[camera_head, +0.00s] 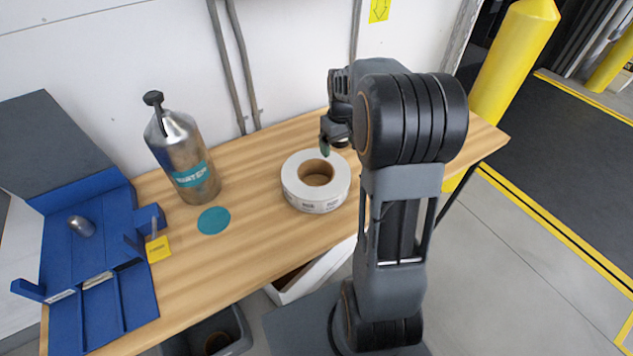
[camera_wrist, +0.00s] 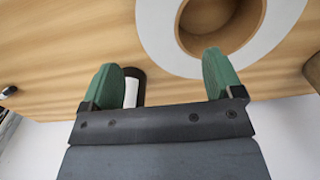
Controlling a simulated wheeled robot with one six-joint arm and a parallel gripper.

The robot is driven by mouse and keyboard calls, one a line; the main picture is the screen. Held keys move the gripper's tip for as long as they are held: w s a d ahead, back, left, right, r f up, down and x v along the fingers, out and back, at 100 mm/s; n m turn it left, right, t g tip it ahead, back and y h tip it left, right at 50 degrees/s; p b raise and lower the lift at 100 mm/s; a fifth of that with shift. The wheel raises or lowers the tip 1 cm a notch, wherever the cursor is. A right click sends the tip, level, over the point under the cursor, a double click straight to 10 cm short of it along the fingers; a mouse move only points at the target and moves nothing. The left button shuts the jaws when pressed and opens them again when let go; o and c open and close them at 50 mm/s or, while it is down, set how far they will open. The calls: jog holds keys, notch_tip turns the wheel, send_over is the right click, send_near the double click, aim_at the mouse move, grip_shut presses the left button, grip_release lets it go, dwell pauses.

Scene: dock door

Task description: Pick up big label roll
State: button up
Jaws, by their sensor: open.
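The big label roll (camera_head: 331,196) is a white roll with a brown cardboard core, lying flat on the wooden bench. In the wrist view the roll (camera_wrist: 156,38) fills the upper middle and right, with its core hole at the top. My gripper (camera_head: 326,146) is above the bench near the far side of the roll. In the wrist view its two green fingertips (camera_wrist: 160,72) are apart, and I see nothing held between them. The right fingertip overlaps the roll's edge in the picture; the left one appears over wood. Whether a finger touches the roll I cannot tell.
A metal bottle (camera_head: 184,165) and a teal disc (camera_head: 214,221) are left of the roll. A blue tray (camera_head: 78,262) with a small metal piece and a yellow tag (camera_head: 158,249) lie farther left. The wall is behind the bench (camera_head: 262,258); a yellow post (camera_head: 512,62) stands right.

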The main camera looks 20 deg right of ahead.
aim_at(338, 163)
jog(key=shift+f+b, duration=0.6)
jog(key=shift+f, duration=4.6)
jog(key=shift+c, duration=0.4)
jog(key=shift+w, duration=0.1)
jog(key=c, duration=1.5)
jog(key=shift+o, duration=0.2)
jog(key=shift+r, duration=0.1)
